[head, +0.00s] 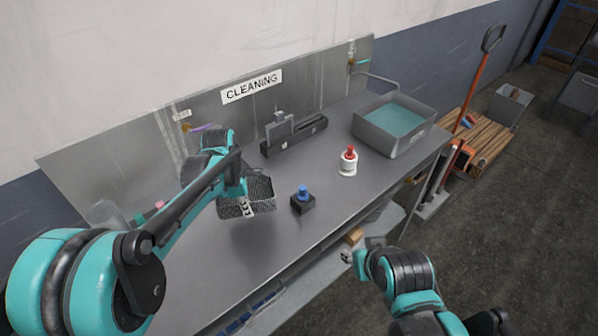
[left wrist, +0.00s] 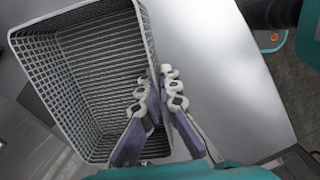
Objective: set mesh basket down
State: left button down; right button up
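The grey wire mesh basket (head: 262,190) is over the left middle of the steel counter (head: 310,225) in the head view. It looks empty in the left wrist view (left wrist: 95,75). My left gripper (head: 246,207) has its pale fingers on either side of one basket wall near the rim, as the left wrist view shows (left wrist: 160,95). It is shut on that wall. I cannot tell whether the basket's underside touches the counter. My right gripper (head: 350,256) is low beyond the counter's front edge, away from the basket; its finger opening is unclear.
A black block with a blue knob (head: 303,200) stands close right of the basket. Further right are a white and red item (head: 348,162) and a metal tub of teal liquid (head: 390,137). A dark slotted holder (head: 293,137) is at the back. The front counter strip is clear.

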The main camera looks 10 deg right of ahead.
pick_arm(q)
jog(key=d+n, duration=0.1)
jog(key=w+r+n, duration=0.1)
jog(key=n, duration=0.1)
jog(key=d+r+n, duration=0.1)
jog(key=n, duration=0.1)
jog(key=shift+w+d+r+t, duration=0.1)
jog(key=shift+w+d+t, duration=0.15)
jog(key=shift+d+t, duration=0.1)
jog(key=b, duration=0.3)
send_over(246, 259)
jog(key=f, duration=0.7)
jog(key=shift+s+a, duration=0.2)
jog(key=shift+a, duration=0.05)
jog(key=shift+f+b, duration=0.6)
jog(key=shift+f, duration=1.4)
jog(key=shift+f, duration=0.15)
jog(key=c, duration=1.7)
grip_release()
